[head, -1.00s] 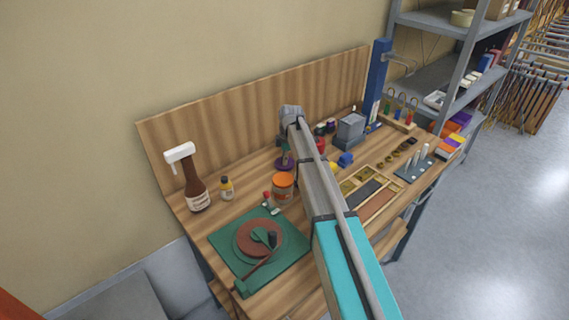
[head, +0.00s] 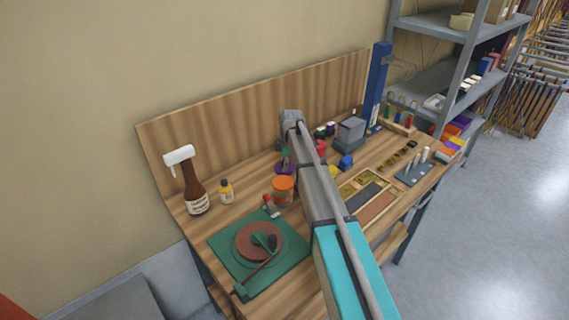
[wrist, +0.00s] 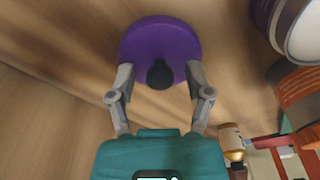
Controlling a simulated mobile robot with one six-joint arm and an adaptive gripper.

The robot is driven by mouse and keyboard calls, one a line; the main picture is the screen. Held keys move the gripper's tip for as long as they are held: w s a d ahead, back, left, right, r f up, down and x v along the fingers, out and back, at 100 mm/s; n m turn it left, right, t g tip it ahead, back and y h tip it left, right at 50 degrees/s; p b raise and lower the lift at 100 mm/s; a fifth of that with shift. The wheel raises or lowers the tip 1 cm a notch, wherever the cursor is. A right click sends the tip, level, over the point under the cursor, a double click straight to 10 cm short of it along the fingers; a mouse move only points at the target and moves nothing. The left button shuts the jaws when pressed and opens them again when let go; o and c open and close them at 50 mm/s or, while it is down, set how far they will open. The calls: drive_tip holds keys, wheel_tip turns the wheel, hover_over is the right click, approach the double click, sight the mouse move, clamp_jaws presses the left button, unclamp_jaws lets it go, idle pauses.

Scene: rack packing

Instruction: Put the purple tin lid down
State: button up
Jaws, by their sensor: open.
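The purple tin lid (wrist: 160,37) lies flat on the wooden bench in the wrist view, with its dark round knob (wrist: 160,74) towards me. It also shows in the head view (head: 284,169), partly covered by my gripper. My gripper (wrist: 159,78) is open, with one finger on each side of the knob. A small gap shows between the knob and each finger. In the head view my gripper (head: 286,154) is just above the lid, and my arm hides part of the bench.
An orange-lidded tin (head: 283,189) stands close in front of the lid. A small yellow bottle (head: 226,191) and a brown spray bottle (head: 190,180) stand to the left. A green turntable base (head: 293,250) is at the front left. A grey box (head: 350,132) stands to the right.

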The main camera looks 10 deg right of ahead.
drive_tip(key=shift+r, duration=0.1)
wheel_tip(320, 180, up, 12)
drive_tip(key=d+p, duration=0.1)
drive_tip(key=p, duration=1.1)
drive_tip(key=shift+d, duration=0.25)
drive_tip(key=shift+s, duration=0.1)
idle(0.6)
drive_tip(key=s+d+m, duration=0.2)
drive_tip(key=s+m, duration=0.7)
drive_tip(key=s, duration=0.6)
drive_tip(key=s+d+m+h, duration=0.1)
drive_tip(key=s+d+m, duration=0.2)
drive_tip(key=s+m, duration=0.6)
drive_tip(key=s, duration=0.7)
drive_tip(key=shift+s+d, duration=0.2)
drive_tip(key=shift+f+b, duration=0.95)
drive_tip(key=shift+f, duration=0.15)
